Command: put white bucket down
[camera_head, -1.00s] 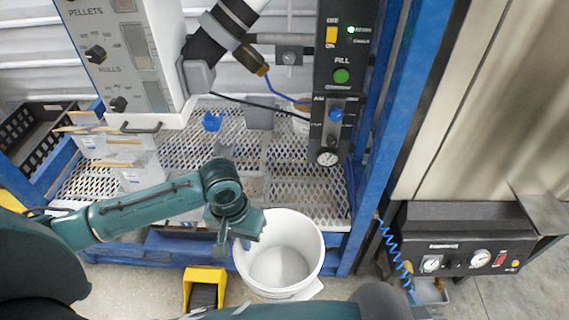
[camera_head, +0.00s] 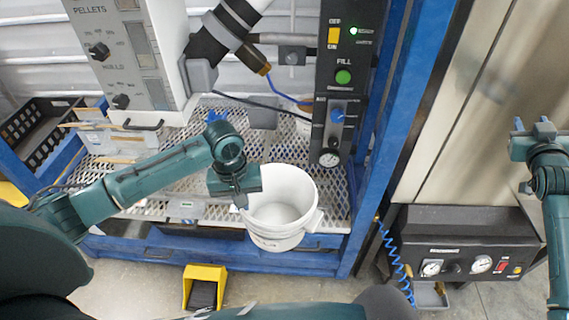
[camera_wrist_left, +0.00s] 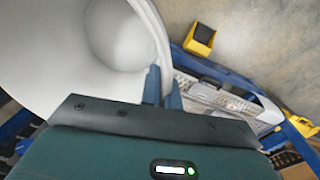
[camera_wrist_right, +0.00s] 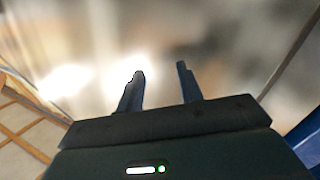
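The white bucket (camera_head: 278,238) is upright or nearly so and looks empty. It hangs at the front edge of the perforated metal shelf (camera_head: 180,150), overlapping the shelf and its blue front rail in the head view. I cannot tell whether its base touches anything. My left gripper (camera_head: 243,198) is shut on the left side of its rim. In the left wrist view, the fingers (camera_wrist_left: 163,88) pinch the bucket wall (camera_wrist_left: 80,50). My right gripper (camera_head: 535,135) is open and empty at the far right; its spread fingers show in the right wrist view (camera_wrist_right: 160,88).
A black control column (camera_head: 340,80) with a green button stands behind the bucket. A blue post (camera_head: 385,140) rises to its right. A yellow pedal (camera_head: 205,285) sits on the floor below. Black crates (camera_head: 35,125) are at left, and a gauge box (camera_head: 465,245) is at right.

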